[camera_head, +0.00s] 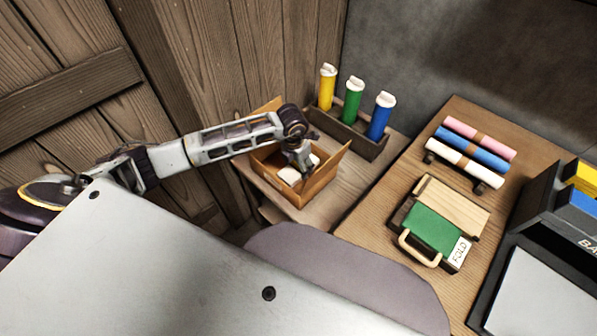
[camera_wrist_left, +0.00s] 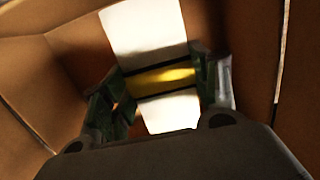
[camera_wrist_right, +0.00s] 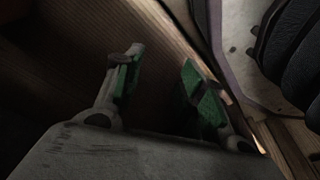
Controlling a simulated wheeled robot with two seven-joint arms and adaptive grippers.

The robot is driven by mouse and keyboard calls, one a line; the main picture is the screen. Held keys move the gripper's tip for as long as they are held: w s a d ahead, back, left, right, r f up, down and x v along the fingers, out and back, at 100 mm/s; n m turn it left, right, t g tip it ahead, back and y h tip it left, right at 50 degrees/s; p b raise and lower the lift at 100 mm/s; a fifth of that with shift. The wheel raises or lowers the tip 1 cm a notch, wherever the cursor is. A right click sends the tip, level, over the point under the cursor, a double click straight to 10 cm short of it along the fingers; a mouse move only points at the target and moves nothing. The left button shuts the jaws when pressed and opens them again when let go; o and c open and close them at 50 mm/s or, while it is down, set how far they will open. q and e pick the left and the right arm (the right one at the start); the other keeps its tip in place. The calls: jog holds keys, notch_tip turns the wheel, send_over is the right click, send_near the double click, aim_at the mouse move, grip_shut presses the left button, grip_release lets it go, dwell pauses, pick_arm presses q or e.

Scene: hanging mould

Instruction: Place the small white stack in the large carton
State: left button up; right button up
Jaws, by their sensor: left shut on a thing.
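The large carton (camera_head: 318,187) is an open brown box with its flaps up, on the wooden surface near the plank wall. The small white stack (camera_head: 291,174) is inside the carton in the head view. In the left wrist view the white stack (camera_wrist_left: 146,38) has a yellow band around its middle, and the carton's brown walls (camera_wrist_left: 45,95) surround it. My left gripper (camera_head: 302,168) reaches down into the carton; its fingers (camera_wrist_left: 165,84) are shut on the stack at the band. Whether the stack touches the carton floor is hard to tell. My right gripper (camera_wrist_right: 158,82) is open and empty.
A dark rack with yellow, green and blue white-capped cylinders (camera_head: 352,113) stands right behind the carton. Right of it, a table holds pink, blue and white rolls (camera_head: 470,147), a green folding board (camera_head: 434,228) and a dark bin (camera_head: 570,214).

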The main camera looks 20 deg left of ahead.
aim_at(299, 171)
pick_arm(q)
jog(key=shift+f, duration=0.1)
pick_arm(e)
jog(key=shift+s, duration=0.15)
pick_arm(q)
jog(key=shift+f, duration=1.75)
jog(key=shift+f+b, duration=0.15)
jog(key=shift+b, duration=0.2)
jog(key=o, duration=1.1)
jog(key=shift+o, duration=0.2)
pick_arm(e)
jog(key=shift+w+a+r, duration=0.25)
jog(key=shift+w+r, duration=0.35)
jog(key=shift+r, duration=0.15)
